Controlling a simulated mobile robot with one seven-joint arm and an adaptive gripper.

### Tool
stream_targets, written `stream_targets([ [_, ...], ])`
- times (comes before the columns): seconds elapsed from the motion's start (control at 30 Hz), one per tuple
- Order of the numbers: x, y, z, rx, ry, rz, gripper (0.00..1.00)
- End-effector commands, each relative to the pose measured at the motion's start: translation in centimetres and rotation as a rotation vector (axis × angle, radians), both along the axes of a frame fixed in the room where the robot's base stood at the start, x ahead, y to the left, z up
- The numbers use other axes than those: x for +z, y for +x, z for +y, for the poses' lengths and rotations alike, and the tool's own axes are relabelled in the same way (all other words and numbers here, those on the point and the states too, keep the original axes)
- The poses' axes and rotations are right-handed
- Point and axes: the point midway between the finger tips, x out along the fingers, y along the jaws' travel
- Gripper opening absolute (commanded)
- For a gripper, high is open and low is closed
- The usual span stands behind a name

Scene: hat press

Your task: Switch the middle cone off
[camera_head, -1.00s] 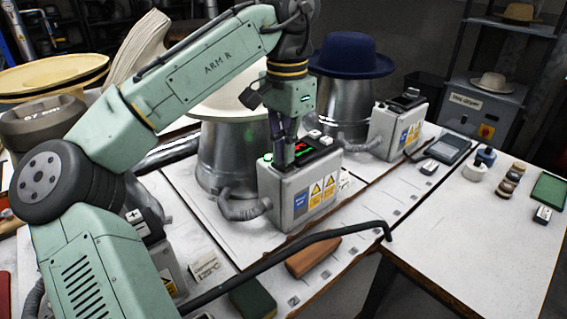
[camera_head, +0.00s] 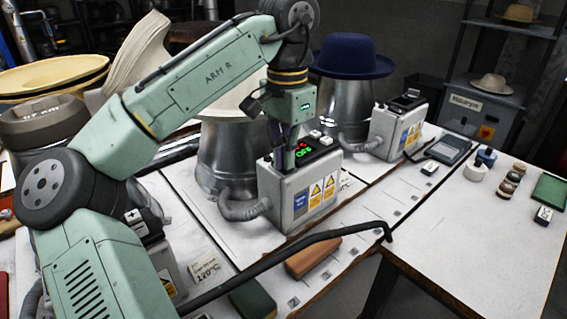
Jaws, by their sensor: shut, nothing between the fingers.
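The middle cone (camera_head: 222,158) is a metal cone with a pale, wide-brimmed hat form on top, partly behind my arm. Its grey control box (camera_head: 297,198) stands at its right, joined by a hose. The box's top panel (camera_head: 318,150) is black with a lit display; small green letters appear to read OFF, with red marks above. My gripper (camera_head: 285,160) points down, shut and empty, with its fingertips at the left part of this panel. The fingers hide that part of the panel, and I cannot tell whether they touch it.
Behind right, another cone (camera_head: 343,100) carries a blue hat (camera_head: 351,57) and has its own control box (camera_head: 397,126). A black bar (camera_head: 300,248) crosses in front, above a brown block (camera_head: 313,257). The white side table (camera_head: 450,245) at right is largely clear, with small items towards its back.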

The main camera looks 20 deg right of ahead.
Motion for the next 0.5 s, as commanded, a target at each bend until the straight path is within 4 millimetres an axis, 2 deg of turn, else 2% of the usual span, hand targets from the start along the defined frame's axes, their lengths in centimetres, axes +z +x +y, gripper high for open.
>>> stream_targets([
  [0.17,0.2,0.0,0.0,0.001,0.001,0.000,0.00],
  [0.5,2.4,0.0,0.0,0.001,0.000,0.001,0.00],
])
